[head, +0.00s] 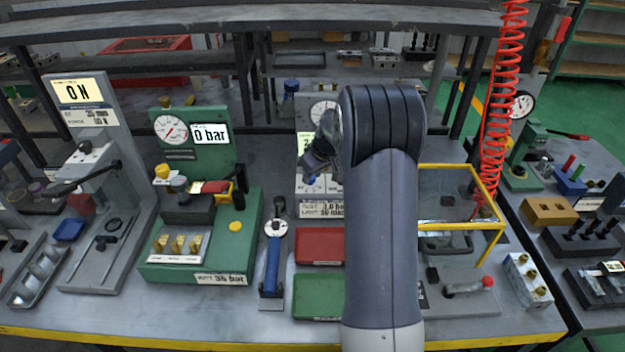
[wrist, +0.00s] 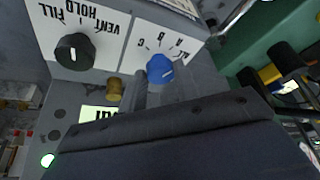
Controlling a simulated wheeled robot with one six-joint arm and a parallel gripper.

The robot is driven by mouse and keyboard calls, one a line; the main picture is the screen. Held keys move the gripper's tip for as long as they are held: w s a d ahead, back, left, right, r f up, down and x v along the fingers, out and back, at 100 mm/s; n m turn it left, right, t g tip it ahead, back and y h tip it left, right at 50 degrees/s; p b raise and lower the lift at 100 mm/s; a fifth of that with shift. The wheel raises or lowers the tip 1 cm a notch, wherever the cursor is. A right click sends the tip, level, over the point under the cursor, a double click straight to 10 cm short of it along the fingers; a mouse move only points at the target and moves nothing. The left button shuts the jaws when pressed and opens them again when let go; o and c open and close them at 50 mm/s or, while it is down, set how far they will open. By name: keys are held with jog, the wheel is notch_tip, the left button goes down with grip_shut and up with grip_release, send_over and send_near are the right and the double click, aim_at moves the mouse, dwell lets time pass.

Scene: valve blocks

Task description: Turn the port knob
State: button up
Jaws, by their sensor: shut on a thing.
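The port knob (wrist: 160,68) is a blue round knob on a white plate lettered A, B, C and ALL in the wrist view, where it appears upside down. My gripper (wrist: 160,78) is shut on it, one finger on each side. The knob's pointer setting is too small to read. In the head view my gripper (head: 318,165) is at the front of a grey panel unit (head: 305,110) with a dial, and my arm hides much of that unit.
A black knob (wrist: 75,52) lettered FILL, HOLD and VENT sits beside the port plate. A brass fitting (wrist: 115,89) is close to my fingers. Red (head: 320,246) and green (head: 318,297) trays lie on the bench below. A yellow-framed guard (head: 460,167) stands to the right.

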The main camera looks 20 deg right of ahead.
jog(key=shift+n, duration=0.4)
jog(key=o, duration=1)
jog(key=v, duration=0.5)
jog(key=b+v, duration=0.1)
jog(key=v, duration=0.4)
jog(key=shift+d+r, duration=0.25)
jog(key=shift+r, duration=0.15)
jog(key=shift+f, duration=0.1)
